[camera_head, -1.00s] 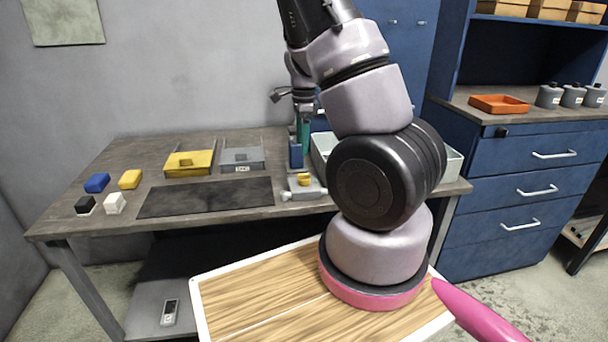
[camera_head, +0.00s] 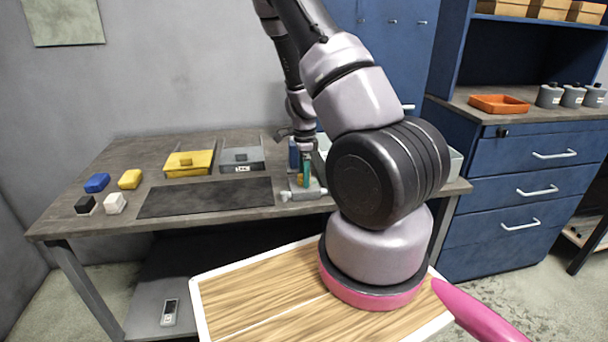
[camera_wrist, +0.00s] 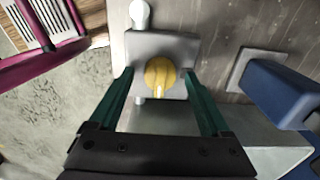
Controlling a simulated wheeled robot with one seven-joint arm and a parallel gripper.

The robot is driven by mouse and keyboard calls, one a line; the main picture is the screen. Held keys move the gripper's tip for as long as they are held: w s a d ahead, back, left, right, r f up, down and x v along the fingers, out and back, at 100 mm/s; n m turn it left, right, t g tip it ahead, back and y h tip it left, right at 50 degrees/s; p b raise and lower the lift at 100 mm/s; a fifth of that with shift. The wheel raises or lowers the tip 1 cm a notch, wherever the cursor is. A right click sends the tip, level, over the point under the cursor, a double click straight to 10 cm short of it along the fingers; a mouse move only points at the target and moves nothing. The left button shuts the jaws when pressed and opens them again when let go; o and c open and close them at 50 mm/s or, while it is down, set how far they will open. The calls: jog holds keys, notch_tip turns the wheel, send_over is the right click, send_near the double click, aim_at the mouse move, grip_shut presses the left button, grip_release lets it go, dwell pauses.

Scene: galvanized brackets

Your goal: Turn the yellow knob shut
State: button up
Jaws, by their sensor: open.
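The yellow knob (camera_wrist: 160,76) sits on top of a grey metal valve block (camera_wrist: 176,46), with a pale rounded pipe end (camera_wrist: 140,14) at one side. In the wrist view the knob lies between the two green fingers of my gripper (camera_wrist: 162,84), which are spread apart with gaps on both sides of it. In the head view my gripper (camera_head: 305,180) points down over the valve block (camera_head: 301,194) at the table's front, and the knob is largely hidden behind the fingers. I cannot tell how far the fingertips are above the block.
A blue upright thing (camera_wrist: 280,92) stands close beside the valve. On the table (camera_head: 110,222) are a dark mat (camera_head: 205,197), a yellow tray (camera_head: 188,168), a grey tray (camera_head: 242,160) and several small coloured blocks. A pale bin (camera_head: 456,164) shows behind my arm.

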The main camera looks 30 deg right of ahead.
grip_shut()
jog(key=shift+n, duration=0.4)
jog(key=n, duration=1.3)
jog(key=shift+n, duration=2)
